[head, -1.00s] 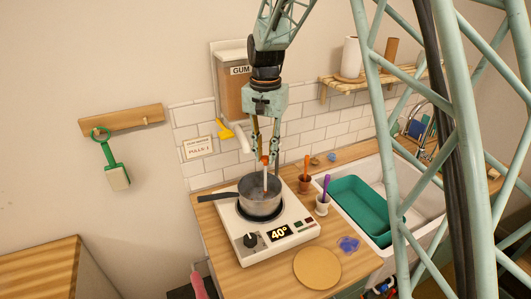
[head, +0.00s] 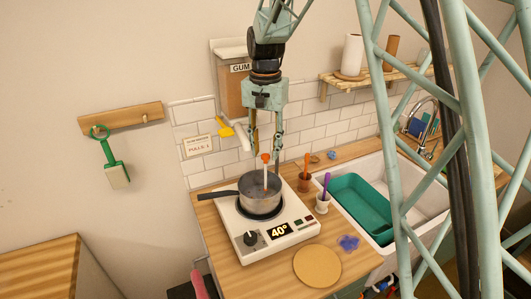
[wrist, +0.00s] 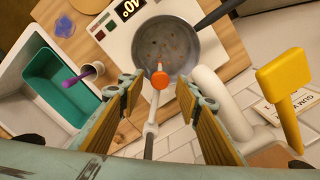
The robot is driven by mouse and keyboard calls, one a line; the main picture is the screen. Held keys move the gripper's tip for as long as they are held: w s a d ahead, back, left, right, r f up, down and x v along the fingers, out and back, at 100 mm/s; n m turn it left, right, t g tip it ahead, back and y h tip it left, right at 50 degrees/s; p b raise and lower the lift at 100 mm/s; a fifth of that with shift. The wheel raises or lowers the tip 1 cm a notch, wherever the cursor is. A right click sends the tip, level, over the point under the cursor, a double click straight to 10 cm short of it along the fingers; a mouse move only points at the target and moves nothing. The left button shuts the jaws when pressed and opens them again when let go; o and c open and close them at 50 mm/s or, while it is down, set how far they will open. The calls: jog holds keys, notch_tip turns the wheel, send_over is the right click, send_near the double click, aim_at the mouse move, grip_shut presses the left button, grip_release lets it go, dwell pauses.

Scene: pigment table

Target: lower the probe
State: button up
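The probe, a thin white rod with an orange top (head: 265,157), stands upright over the pot in the head view. Its lower part is seen against the pot's inside; I cannot tell how deep it reaches. The orange top also shows in the wrist view (wrist: 160,80), in front of the pot (wrist: 166,48). The grey pot (head: 259,207) sits on the white hot plate (head: 284,243), which reads 40°. My gripper (head: 265,155) points down above the pot. Its fingers are apart on either side of the orange top, with gaps visible in the wrist view (wrist: 158,88).
A terracotta cup (head: 304,184) and a white cup (head: 322,205) stand right of the pot. The gum dispenser (head: 232,95) and a yellow lever (head: 225,128) are on the wall behind. The sink with a green basin (head: 360,204) lies right. A round board (head: 317,266) lies in front.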

notch_tip(320, 180, up, 10)
jog(key=shift+r, duration=0.25)
dwell(0.3)
jog(key=shift+s, duration=0.1)
dwell(0.3)
jog(key=s+d+r+n+t+b, duration=0.1)
jog(key=s+d+r+b, duration=0.1)
jog(key=s+d+r, duration=0.65)
jog(key=s+d+r+n+t+b, duration=0.1)
jog(key=s+d, duration=0.5)
jog(key=s, duration=0.8)
jog(key=s+d+f+b, duration=0.1)
jog(key=s+d+f, duration=0.1)
jog(key=s, duration=0.6)
jog(key=s+d+f+n+t+b, duration=0.1)
jog(key=s+d+f, duration=0.2)
jog(key=s, duration=0.6)
jog(key=s+d+f+t+b, duration=0.1)
jog(key=s+d+f, duration=0.1)
jog(key=s, duration=0.6)
jog(key=shift+s+d+f+n, duration=0.3)
jog(key=shift+s+f+n, duration=0.05)
jog(key=shift+s+n, duration=0.05)
